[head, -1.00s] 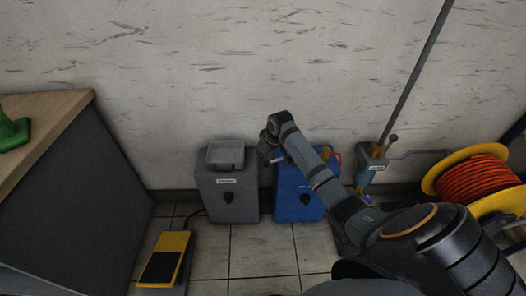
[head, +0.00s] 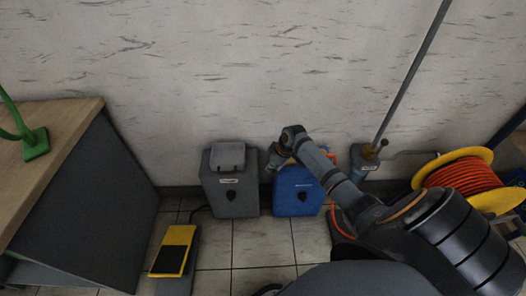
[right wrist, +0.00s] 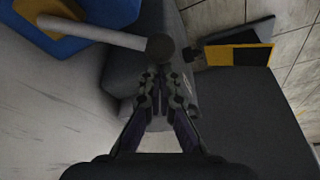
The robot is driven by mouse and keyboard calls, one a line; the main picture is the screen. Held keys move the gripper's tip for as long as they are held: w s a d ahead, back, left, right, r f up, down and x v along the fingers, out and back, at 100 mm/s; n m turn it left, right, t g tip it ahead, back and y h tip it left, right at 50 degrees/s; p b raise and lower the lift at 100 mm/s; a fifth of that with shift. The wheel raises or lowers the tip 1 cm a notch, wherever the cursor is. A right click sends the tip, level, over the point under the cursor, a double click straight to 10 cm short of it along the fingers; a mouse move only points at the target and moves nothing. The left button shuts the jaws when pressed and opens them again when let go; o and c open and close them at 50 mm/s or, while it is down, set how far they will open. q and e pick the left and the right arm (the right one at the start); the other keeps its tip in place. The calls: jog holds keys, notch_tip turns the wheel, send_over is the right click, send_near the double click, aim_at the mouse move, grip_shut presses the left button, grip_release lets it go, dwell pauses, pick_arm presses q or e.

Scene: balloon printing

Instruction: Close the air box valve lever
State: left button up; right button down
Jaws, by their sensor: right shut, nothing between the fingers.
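A blue box (head: 297,196) stands on the floor against the wall. My right arm crosses in front of its upper part. My right gripper (head: 275,160) is at the upper left of this box, small in the head view. In the right wrist view a light grey lever with a dark round knob (right wrist: 160,47) reaches out over the blue box (right wrist: 70,39) at upper left. The shut fingertips of my right gripper (right wrist: 156,76) are close to the knob, with nothing between them. Whether they touch it, I cannot tell. My left gripper is out of view.
A grey box (head: 231,194) stands just left of the blue one. A yellow foot pedal (head: 173,251) lies on the tiles. A table (head: 52,145) is at left. A pipe fitting (head: 366,162) and an orange hose reel (head: 455,176) are at right.

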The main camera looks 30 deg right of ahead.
jog(key=s+n+p, duration=0.1)
jog(key=s+d+n, duration=0.1)
jog(key=shift+s+r+n+g+y+p, duration=0.15)
jog(key=shift+s+n+g+y+p, duration=0.15)
jog(key=shift+s+p, duration=0.1)
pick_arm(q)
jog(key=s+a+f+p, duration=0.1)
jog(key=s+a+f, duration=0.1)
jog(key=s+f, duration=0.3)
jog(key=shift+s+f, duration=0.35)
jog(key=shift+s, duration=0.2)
pick_arm(e)
jog(key=s+d+n, duration=0.1)
jog(key=s+n, duration=0.1)
jog(key=s+d+n+g, duration=0.1)
jog(key=s+d+n, duration=0.1)
jog(key=shift+s+d+y, duration=0.2)
jog(key=shift+y, duration=0.2)
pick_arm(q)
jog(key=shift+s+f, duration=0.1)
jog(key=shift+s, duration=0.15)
pick_arm(e)
jog(key=shift+f, duration=0.2)
